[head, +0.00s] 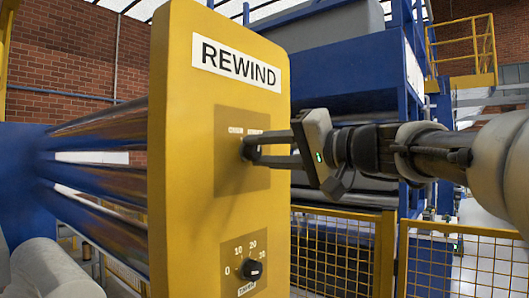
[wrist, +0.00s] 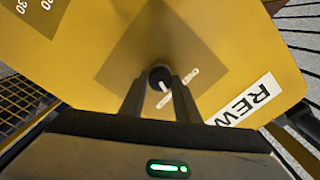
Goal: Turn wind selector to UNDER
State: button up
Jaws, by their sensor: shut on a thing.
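The wind selector is a small dark round knob (wrist: 158,74) with a white pointer line, set in a brownish square plate (head: 236,181) on the yellow REWIND panel (head: 180,150). Two small white labels (head: 245,131) sit above the knob in the head view; their words are too small to read. In the wrist view, the pointer line slants down and slightly right, toward the label side. My gripper (head: 247,149) reaches in from the right and is shut on the knob, with one finger on each side. The fingers (wrist: 160,88) hide part of the knob in the head view.
A lower dark dial (head: 252,270) with a numbered scale sits on the same panel below the selector. A REWIND sign (head: 237,66) is above. Dark shiny rollers (head: 105,180) run behind the panel at left. Yellow mesh fencing (head: 335,250) stands behind at right.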

jog(key=shift+m, duration=1.1)
jog(key=o, duration=1)
jog(key=shift+o, duration=0.2)
jog(key=shift+d, duration=0.1)
jog(key=v, duration=1.7)
jog(key=shift+s+d, duration=0.1)
jog(key=shift+s, duration=0.05)
